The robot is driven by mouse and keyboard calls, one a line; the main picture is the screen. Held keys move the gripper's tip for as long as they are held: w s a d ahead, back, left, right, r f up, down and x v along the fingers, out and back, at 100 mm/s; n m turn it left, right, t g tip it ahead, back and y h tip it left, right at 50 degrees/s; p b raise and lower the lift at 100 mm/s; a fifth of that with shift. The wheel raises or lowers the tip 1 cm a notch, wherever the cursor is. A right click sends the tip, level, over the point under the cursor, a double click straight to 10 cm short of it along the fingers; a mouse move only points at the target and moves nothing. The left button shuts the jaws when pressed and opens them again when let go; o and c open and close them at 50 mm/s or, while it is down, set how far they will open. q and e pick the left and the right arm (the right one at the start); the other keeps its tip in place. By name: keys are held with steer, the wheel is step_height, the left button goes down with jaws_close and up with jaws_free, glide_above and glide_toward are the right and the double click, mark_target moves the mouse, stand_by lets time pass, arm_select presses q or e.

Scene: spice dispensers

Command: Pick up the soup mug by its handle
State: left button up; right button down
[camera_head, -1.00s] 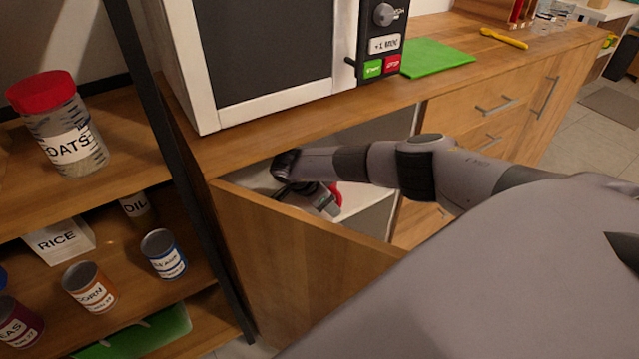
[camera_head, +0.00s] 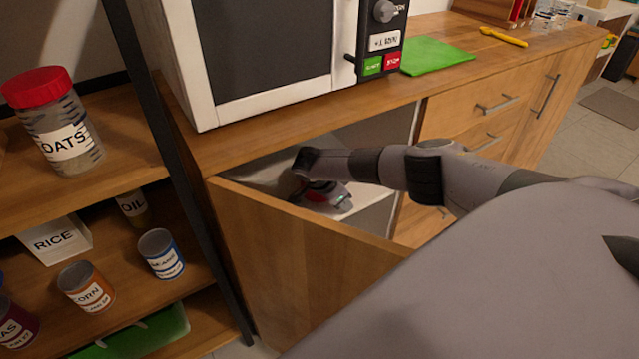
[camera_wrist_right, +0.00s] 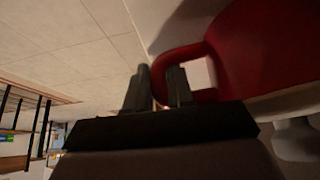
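The red soup mug (camera_wrist_right: 255,50) fills the upper right of the right wrist view, and its looped handle (camera_wrist_right: 203,95) points toward my right gripper (camera_wrist_right: 160,84). The two dark fingers straddle the outer bar of the handle, with one finger inside the loop. The gap between them is narrow, and I cannot tell whether they press on the handle. In the head view my right gripper (camera_head: 328,192) reaches down inside the open cabinet, partly hidden by my arm. Only a small red patch of the mug (camera_head: 314,194) shows there. My left gripper is not in view.
The open wooden cabinet door (camera_head: 300,265) stands in front of the cabinet's inside. A microwave (camera_head: 265,50) sits on the counter above. At the left, a shelf holds an oats jar (camera_head: 52,120) and several cans. A green mat (camera_head: 436,56) lies beside the microwave.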

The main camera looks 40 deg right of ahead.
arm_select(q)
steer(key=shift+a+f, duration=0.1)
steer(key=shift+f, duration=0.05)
arm_select(e)
steer(key=shift+r, duration=0.1)
steer(key=shift+w+r+p, duration=0.1)
steer(key=shift+r+p, duration=0.25)
steer(key=shift+r, duration=0.5)
steer(key=shift+s+p, duration=0.4)
steer(key=shift+s, duration=0.1)
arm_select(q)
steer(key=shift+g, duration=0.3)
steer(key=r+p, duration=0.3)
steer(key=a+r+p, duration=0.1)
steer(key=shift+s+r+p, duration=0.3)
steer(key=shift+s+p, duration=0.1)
arm_select(e)
steer(key=s+a, duration=0.1)
steer(key=s, duration=1.6)
steer(key=shift+a+f, duration=0.15)
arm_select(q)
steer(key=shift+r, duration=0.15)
